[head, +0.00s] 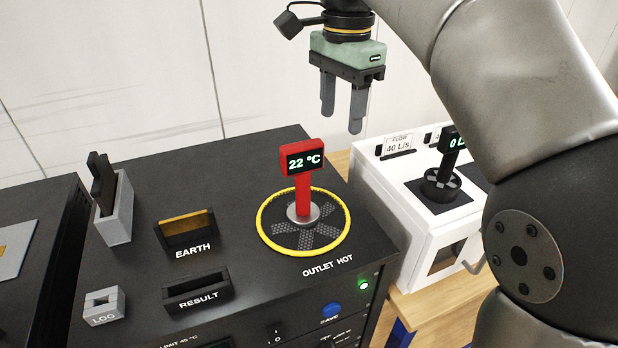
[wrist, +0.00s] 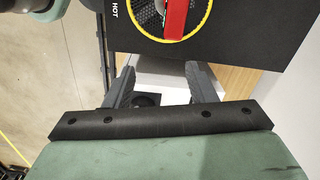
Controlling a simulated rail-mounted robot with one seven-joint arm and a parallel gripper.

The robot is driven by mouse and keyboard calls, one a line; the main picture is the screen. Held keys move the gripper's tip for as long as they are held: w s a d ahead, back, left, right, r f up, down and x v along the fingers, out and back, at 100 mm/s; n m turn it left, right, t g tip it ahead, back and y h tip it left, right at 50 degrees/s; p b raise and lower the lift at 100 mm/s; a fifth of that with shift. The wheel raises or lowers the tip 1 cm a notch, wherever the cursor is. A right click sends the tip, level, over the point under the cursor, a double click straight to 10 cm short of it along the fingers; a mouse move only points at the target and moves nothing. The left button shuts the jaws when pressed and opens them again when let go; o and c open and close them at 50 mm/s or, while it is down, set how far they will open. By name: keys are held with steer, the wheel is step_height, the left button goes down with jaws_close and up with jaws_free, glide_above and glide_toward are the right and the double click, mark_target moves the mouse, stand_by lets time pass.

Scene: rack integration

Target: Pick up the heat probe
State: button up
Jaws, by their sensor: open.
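The heat probe (head: 302,180) is red with a dark screen reading 22 °C. It stands upright on a round metal base inside the yellow-ringed vent (head: 265,232) labelled OUTLET HOT, on top of the black cabinet. My gripper (head: 342,118) is open and empty, above and a little to the right of the probe's head in the head view, apart from it. In the wrist view the red probe (wrist: 176,18) shows at the top edge, partly cut off, beyond the open fingers (wrist: 158,82).
A white unit with a black flow meter (head: 440,184) stands to the right of the cabinet. The EARTH slot (head: 186,232), RESULT slot (head: 197,289), LOG block (head: 104,306) and a grey holder with a black piece (head: 115,215) are on the cabinet's left.

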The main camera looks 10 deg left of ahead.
steer(key=s+a+r+m, duration=0.2)
steer(key=a+r, duration=0.4)
steer(key=b, duration=0.5)
glide_above(302, 171)
steer(key=w, duration=0.2)
steer(key=f, duration=1.1)
steer(key=shift+s+a, duration=0.2)
steer(key=shift+a, duration=0.1)
steer(key=shift+s+d+f, duration=0.1)
steer(key=shift+f, duration=1.5)
steer(key=shift+s+d+f, duration=0.1)
steer(key=shift+f, duration=1.45)
jaws_close()
